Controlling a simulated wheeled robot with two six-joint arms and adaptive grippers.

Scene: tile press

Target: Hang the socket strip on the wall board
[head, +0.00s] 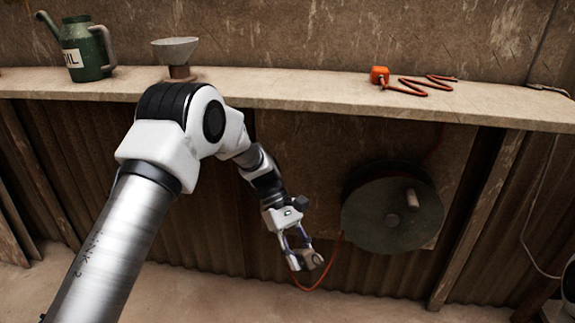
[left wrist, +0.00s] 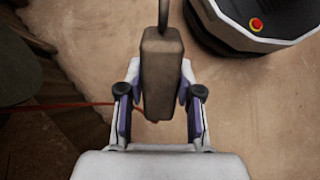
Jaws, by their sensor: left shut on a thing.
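My left gripper (head: 308,262) is low in front of the corrugated wall, below the shelf and left of the cable drum. In the left wrist view its fingers (left wrist: 158,95) are on both sides of a grey-brown block (left wrist: 160,62) with a dark stem or cord at its far end. I take this block for the socket strip; its face and sockets do not show. A brown board (head: 300,140) is on the wall under the shelf, behind my arm and the drum. My right gripper is not in view.
A dark green cable drum (head: 375,222) with a handle hangs at the board; a red cable (head: 333,262) runs from it to my left gripper. The shelf (head: 270,82) carries an oil can (head: 84,52), a funnel (head: 176,52) and an orange piece (head: 379,75) with red cord.

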